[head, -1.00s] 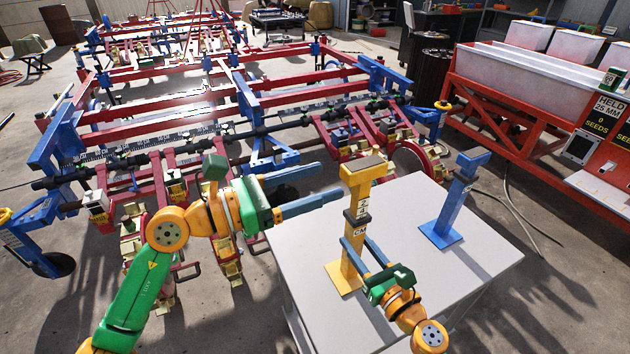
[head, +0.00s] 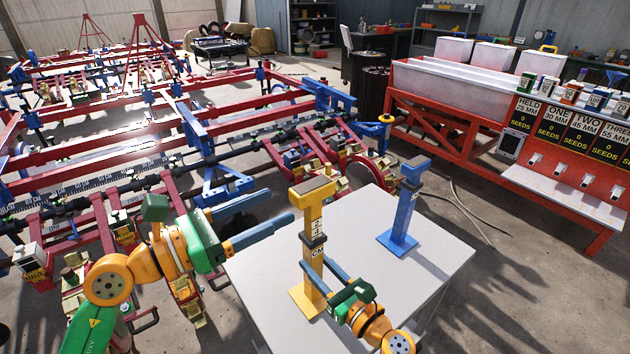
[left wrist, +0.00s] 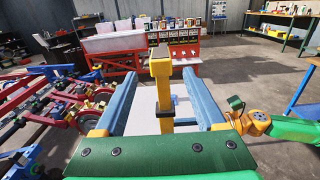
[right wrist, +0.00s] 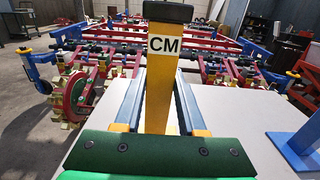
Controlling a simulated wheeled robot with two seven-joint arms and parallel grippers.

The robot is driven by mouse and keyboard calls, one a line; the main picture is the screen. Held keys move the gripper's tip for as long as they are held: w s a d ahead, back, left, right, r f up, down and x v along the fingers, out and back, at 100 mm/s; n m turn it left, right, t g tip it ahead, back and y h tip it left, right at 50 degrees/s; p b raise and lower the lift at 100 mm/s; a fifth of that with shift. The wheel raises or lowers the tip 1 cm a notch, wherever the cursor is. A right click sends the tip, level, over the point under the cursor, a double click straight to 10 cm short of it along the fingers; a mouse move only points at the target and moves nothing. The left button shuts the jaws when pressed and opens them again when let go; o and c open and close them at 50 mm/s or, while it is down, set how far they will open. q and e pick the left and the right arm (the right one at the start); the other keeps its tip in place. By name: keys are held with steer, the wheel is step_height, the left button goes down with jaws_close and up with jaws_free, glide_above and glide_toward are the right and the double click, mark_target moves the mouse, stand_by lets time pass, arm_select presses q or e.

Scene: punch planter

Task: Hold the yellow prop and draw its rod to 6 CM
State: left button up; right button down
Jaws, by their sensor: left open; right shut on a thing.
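The yellow prop (head: 311,268) stands upright on its square foot on a pale table (head: 372,212). It has a black collar (head: 314,240), a rod with a white number strip above it, and a flat cap (head: 314,187). The numbers are too small to read surely. My right gripper (head: 321,268) is shut on the lower body, below the collar; the right wrist view shows the CM label (right wrist: 164,44) above its fingers (right wrist: 156,100). My left gripper (head: 281,206) is open and empty, its fingertips just left of the rod. In the left wrist view the cap (left wrist: 160,62) shows between its fingers.
A blue prop (head: 403,212) stands on the table, right of the yellow one. A large red and blue planter frame (head: 120,150) fills the left. A red stand with white hoppers and seed signs (head: 570,130) is at the right.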

jaws_free()
steer(key=shift+p+v, duration=0.35)
steer(key=shift+v, duration=4.2)
